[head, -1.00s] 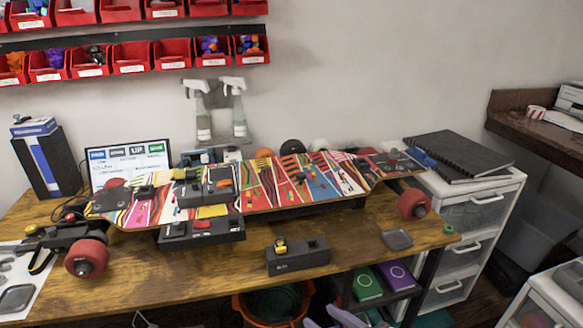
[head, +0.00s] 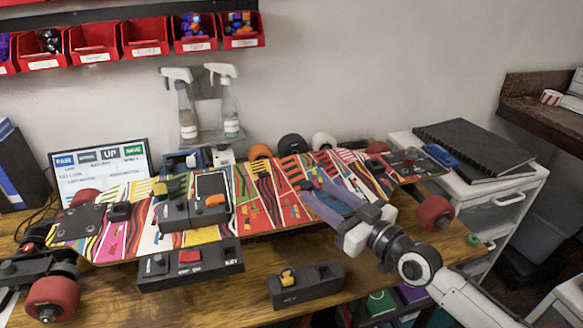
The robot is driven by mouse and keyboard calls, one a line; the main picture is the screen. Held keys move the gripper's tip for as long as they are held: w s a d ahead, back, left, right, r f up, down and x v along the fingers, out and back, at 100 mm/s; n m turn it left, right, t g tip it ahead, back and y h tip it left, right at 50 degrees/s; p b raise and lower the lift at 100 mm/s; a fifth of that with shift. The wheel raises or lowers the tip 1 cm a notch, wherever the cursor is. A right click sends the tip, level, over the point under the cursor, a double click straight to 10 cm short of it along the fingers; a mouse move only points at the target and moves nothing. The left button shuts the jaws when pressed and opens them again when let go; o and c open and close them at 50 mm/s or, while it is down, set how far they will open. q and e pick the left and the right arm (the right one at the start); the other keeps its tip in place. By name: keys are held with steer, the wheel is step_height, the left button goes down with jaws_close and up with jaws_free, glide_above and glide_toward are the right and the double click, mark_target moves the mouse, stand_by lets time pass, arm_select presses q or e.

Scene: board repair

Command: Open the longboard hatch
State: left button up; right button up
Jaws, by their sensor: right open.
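The longboard (head: 262,190), with a colorful striped deck and red wheels, lies across the wooden table. A dark box (head: 193,215) with an orange switch sits on its deck left of the middle, with a dark panel (head: 212,184) standing behind it. Below the deck edge is a wider dark box (head: 190,267) with a red button and the word KEY. I cannot tell for sure which part is the hatch. My right gripper (head: 313,197) has two purple fingers, spread apart and empty, over the deck right of the middle. My left gripper is not in view.
A dark box (head: 305,285) with a yellow piece stands on the table in front of the board. Two spray bottles (head: 207,105) and a laptop-like screen (head: 100,170) are behind it. Red bins (head: 143,38) hang on the wall. White drawers (head: 490,195) stand at right.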

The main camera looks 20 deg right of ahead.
mark_target(296, 186)
steer(key=b+x, duration=0.1)
steer(key=x, duration=0.8)
steer(key=shift+a+r, duration=0.1)
steer(key=shift+a, duration=0.1)
jaws_close()
